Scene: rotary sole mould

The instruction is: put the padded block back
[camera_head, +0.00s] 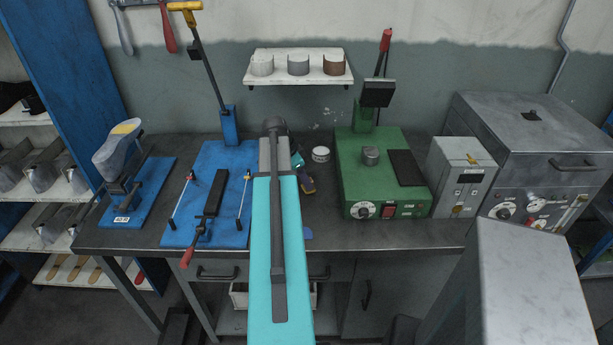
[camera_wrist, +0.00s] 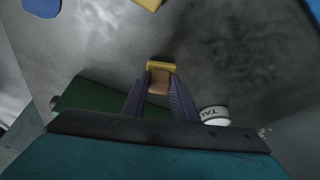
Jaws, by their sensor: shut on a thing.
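In the wrist view my gripper (camera_wrist: 160,88) is shut on a small tan block with a yellow pad-like face, the padded block (camera_wrist: 160,68). The block sits between the two dark fingertips, with the yellow face outward. A grey surface shows beyond it; whether the block touches that surface I cannot tell. In the head view my own turquoise arm link reaches over the bench and hides most of the gripper and the block.
A white jar (camera_head: 320,154) stands close by my gripper, left of the green press (camera_head: 382,175). A blue clamp base (camera_head: 210,165) lies left of my arm. A grey control box (camera_head: 462,176) and an oven (camera_head: 545,150) stand at right. A wall shelf (camera_head: 298,82) holds three cups.

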